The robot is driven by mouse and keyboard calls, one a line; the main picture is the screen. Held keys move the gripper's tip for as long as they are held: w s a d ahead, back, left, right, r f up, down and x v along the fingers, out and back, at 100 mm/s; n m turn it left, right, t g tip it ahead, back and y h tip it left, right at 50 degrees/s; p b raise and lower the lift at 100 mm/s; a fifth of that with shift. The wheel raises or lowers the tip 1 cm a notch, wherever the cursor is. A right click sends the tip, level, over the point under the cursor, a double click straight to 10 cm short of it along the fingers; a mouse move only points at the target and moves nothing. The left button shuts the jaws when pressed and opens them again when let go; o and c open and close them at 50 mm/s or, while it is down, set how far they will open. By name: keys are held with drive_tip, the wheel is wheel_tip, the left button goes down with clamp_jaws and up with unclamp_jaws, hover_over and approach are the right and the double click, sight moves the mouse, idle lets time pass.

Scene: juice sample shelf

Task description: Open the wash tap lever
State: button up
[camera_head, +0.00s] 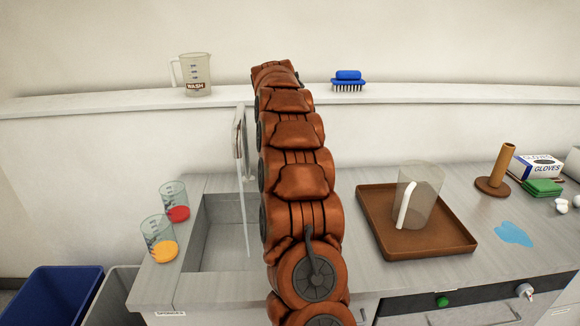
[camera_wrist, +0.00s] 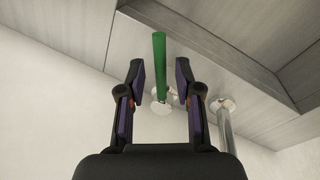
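The wash tap lever (camera_wrist: 160,68) is a green bar in the wrist view, rising from a round pale base. It lies between the two fingers of my gripper (camera_wrist: 159,66). The fingers are open, one on each side, with a visible gap to the lever. A grey tap pipe (camera_wrist: 226,126) with a round base stands to the right of it. In the head view the tall grey tap (camera_head: 240,140) shows just left of my arm, by the sink (camera_head: 222,215). My arm hides the lever and my gripper there.
Two beakers, with red (camera_head: 178,213) and orange (camera_head: 163,249) contents, stand left of the sink. A brown tray (camera_head: 450,245) with a clear jug (camera_head: 425,195) is to the right. A wash jug (camera_head: 196,76) and blue brush (camera_head: 348,77) sit on the ledge.

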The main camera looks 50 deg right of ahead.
idle(0.3)
wheel_tip(320, 180, up, 7)
drive_tip(key=a, duration=0.1)
drive_tip(key=shift+w+a+r, duration=0.2)
idle(0.4)
idle(0.5)
